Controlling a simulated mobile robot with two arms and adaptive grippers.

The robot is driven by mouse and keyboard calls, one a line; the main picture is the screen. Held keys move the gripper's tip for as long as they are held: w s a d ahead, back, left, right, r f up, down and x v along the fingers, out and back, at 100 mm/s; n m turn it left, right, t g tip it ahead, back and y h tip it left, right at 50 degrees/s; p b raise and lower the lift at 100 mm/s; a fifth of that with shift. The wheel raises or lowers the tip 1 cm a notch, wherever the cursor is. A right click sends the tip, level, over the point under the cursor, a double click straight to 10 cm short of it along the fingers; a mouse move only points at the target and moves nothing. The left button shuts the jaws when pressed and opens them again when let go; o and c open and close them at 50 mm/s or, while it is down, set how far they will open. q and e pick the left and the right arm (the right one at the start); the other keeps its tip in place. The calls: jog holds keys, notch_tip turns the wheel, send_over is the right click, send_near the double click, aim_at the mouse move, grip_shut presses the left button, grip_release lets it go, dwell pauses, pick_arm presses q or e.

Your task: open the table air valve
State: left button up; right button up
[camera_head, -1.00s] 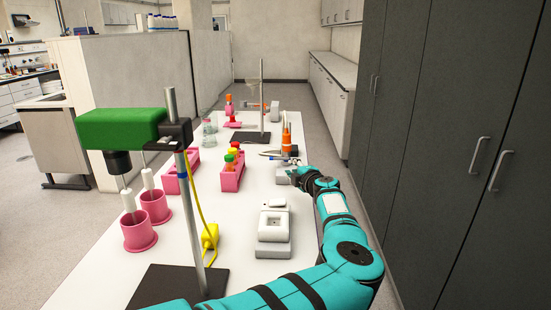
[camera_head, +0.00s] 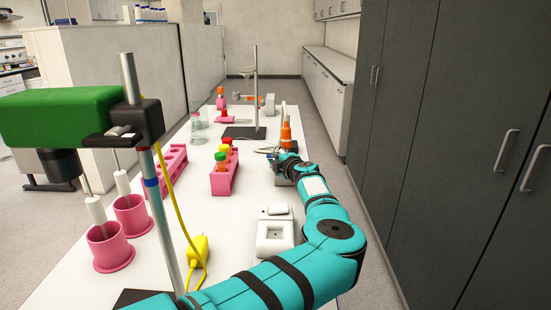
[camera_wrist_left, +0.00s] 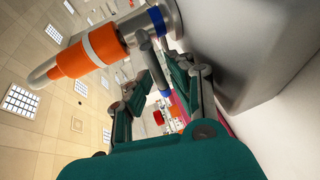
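The table air valve shows in the head view as an upright orange body (camera_head: 286,133) near the far right of the table. In the left wrist view its orange body (camera_wrist_left: 88,53) has a white band and a hose at one end. Blue and metal parts sit at its other end, and a grey lever (camera_wrist_left: 151,62) runs down from there. My left gripper (camera_head: 282,159) is close to the valve in the head view. In the wrist view its fingers (camera_wrist_left: 166,78) are apart, with the lever between or just beyond them; contact is unclear. My right gripper is out of view.
A white device (camera_head: 275,234) stands near my left arm. A pink tube rack (camera_head: 224,181) with capped tubes is left of the gripper. A stand with a black base (camera_head: 243,132) is behind it. Dark cabinets (camera_head: 430,130) line the right side.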

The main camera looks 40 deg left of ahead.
pick_arm(q)
jog(key=shift+c, duration=0.2)
grip_shut()
